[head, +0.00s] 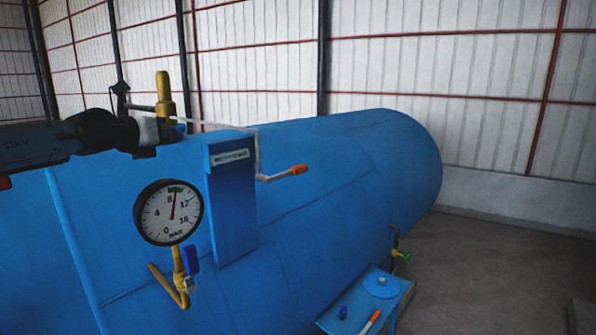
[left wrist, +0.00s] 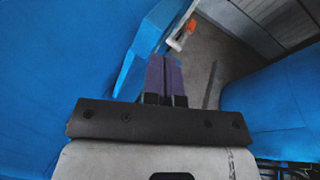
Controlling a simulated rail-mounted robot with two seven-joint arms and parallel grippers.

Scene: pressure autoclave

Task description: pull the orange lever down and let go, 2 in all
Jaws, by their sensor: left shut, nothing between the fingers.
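The orange lever (head: 298,170) is an orange-tipped handle on a bent pale metal arm, beside the upper right edge of a blue upright box with a label on the blue autoclave. Its handle points to the right and slightly up. In the left wrist view the orange tip (left wrist: 190,27) shows beyond my fingers. My left gripper (head: 178,128) is left of the box, above the gauge, apart from the lever. In the left wrist view its purple fingers (left wrist: 166,72) are together with nothing between them. My right gripper is not in view.
A round pressure gauge (head: 169,212) with a brass pipe and blue valve handle sits below my left gripper. A brass fitting (head: 164,98) stands by the gripper. A blue shelf (head: 352,297) with small items is at lower right. Right of the lever is free space.

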